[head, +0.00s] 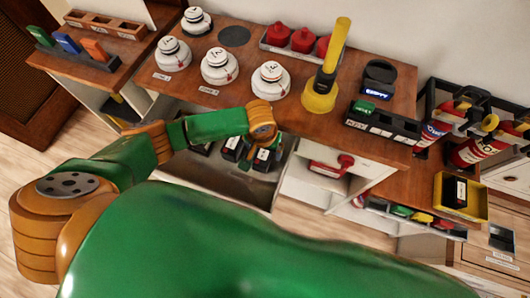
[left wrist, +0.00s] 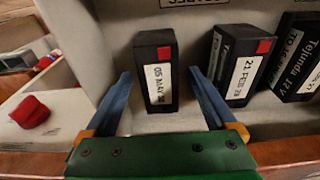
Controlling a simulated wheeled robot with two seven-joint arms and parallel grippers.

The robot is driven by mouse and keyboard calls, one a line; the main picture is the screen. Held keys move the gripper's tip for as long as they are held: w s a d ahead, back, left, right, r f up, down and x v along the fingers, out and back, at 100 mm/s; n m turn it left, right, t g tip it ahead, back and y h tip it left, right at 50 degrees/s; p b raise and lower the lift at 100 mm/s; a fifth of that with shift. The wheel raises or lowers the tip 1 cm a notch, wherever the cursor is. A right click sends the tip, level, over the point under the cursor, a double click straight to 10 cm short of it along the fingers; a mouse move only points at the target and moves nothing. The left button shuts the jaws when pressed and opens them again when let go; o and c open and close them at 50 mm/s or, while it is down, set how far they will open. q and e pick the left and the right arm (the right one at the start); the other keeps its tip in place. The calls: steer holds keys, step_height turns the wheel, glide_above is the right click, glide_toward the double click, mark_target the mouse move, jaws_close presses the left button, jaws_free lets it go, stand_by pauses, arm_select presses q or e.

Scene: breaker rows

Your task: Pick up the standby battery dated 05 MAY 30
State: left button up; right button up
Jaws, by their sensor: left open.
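The standby battery labelled 05 MAY (left wrist: 163,84), its year hard to read, is a black block with a red corner and white label in the left wrist view. My left gripper (left wrist: 160,74) is open, with one blue finger on each side of the battery and gaps showing. A second black battery (left wrist: 240,65), labelled 21 FEB, stands to its right, with another black battery (left wrist: 297,60) farther right. In the head view my left gripper (head: 268,150) reaches into the open drawer (head: 238,184) among black batteries; the dated one cannot be told apart there. My right gripper is not in view.
The wooden counter (head: 330,120) above the drawer holds white detectors (head: 220,66), red objects (head: 303,40) and a yellow-handled tool (head: 325,85). A white compartment with a red object (left wrist: 30,112) lies left of the battery.

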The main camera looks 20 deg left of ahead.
arm_select(q)
steer(key=shift+w+f, duration=0.25)
steer(key=shift+w, duration=0.05)
steer(key=shift+s+r, duration=0.1)
steer(key=shift+s, duration=0.05)
steer(key=c, duration=0.9)
jaws_close()
